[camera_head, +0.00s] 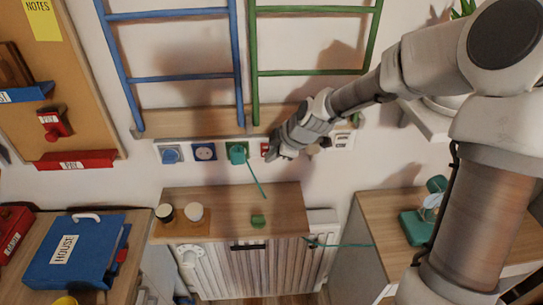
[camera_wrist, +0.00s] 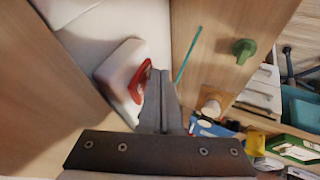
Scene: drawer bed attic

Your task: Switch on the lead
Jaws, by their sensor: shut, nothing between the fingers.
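A green plug (camera_head: 237,152) sits in the wall strip, with a thin green lead (camera_head: 256,180) running down from it to the right. The lead also shows as a thin line in the wrist view (camera_wrist: 187,57). Right of the plug is a white plate with a red-edged switch or socket (camera_head: 265,150). It appears close up in the wrist view (camera_wrist: 142,84), just left of my fingertips. My gripper (camera_head: 277,153) is shut and empty at this red fitting, partly covering it. In the wrist view its fingers (camera_wrist: 158,75) overlap the plate's edge; I cannot tell if they touch.
Blue fittings (camera_head: 204,152) are left of the green plug. Below stands a wooden-topped cabinet (camera_head: 285,200) with a green knob-like piece (camera_head: 258,221) on top. Blue (camera_head: 180,77) and green (camera_head: 310,73) ladders rise above. A green device (camera_head: 418,228) sits on the right cabinet.

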